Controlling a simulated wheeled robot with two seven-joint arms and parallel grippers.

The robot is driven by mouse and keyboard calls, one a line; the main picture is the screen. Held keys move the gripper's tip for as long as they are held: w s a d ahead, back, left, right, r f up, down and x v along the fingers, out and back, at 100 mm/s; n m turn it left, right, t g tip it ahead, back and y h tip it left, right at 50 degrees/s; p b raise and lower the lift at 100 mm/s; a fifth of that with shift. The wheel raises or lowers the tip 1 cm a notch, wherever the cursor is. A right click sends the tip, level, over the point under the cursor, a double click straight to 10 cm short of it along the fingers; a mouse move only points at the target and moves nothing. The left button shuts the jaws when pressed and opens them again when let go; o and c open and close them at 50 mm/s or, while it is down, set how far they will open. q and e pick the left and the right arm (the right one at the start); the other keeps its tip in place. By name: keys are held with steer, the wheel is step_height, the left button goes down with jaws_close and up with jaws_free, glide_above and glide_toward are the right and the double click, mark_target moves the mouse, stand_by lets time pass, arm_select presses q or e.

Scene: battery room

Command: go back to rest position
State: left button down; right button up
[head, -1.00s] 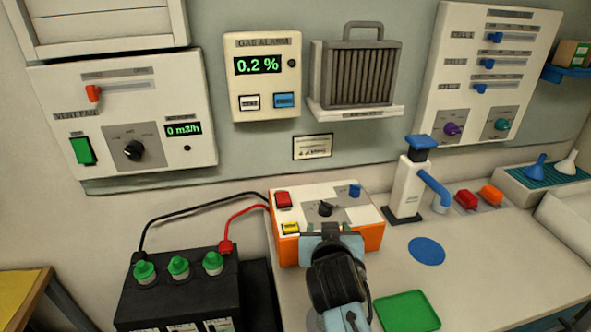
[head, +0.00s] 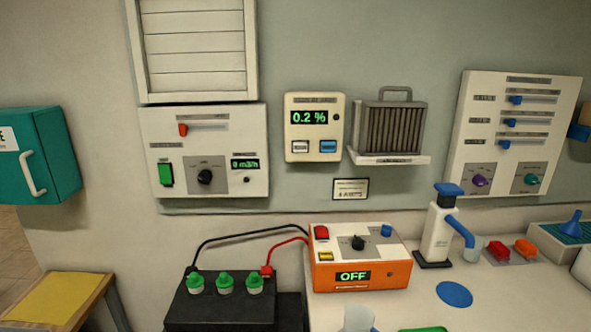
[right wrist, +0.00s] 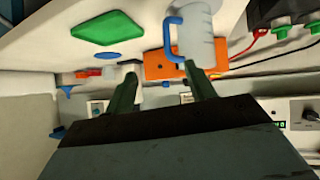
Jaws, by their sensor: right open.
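My right gripper (right wrist: 160,78) is open in the right wrist view, with its two dark green fingers apart and nothing held between them. A clear jug with a blue handle (right wrist: 200,35) stands beyond the right-hand finger; whether they touch cannot be told. The jug's top (head: 358,317) shows at the bottom edge of the head view. Neither gripper shows in the head view. The orange charger (head: 360,262) reads OFF, with red, yellow and blue buttons and a black knob on top.
A black battery (head: 222,308) with green caps stands left of the bench, joined to the charger by black and red leads. A white dispenser (head: 438,235), a blue disc (head: 454,294) and a green mat (head: 425,329) are on the bench. Panels line the wall.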

steer(key=s+d+f+n+g+y, duration=0.15)
steer(key=s+f+g, duration=0.25)
steer(key=s, duration=0.8)
steer(key=s+d+f+n+g+y, duration=0.1)
steer(key=s+d+f+n+g, duration=0.15)
steer(key=s, duration=0.85)
step_height(320, 180, down, 28)
steer(key=s+g+b, duration=0.2)
arm_select(q)
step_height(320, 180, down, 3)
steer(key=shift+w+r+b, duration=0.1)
steer(key=shift+b, duration=0.35)
arm_select(e)
steer(key=s+d+f, duration=0.2)
steer(key=s+f, duration=1.3)
steer(key=s, duration=0.1)
steer(key=shift+s+d+g, duration=0.15)
steer(key=shift+d+g, duration=0.1)
steer(key=shift+g, duration=0.2)
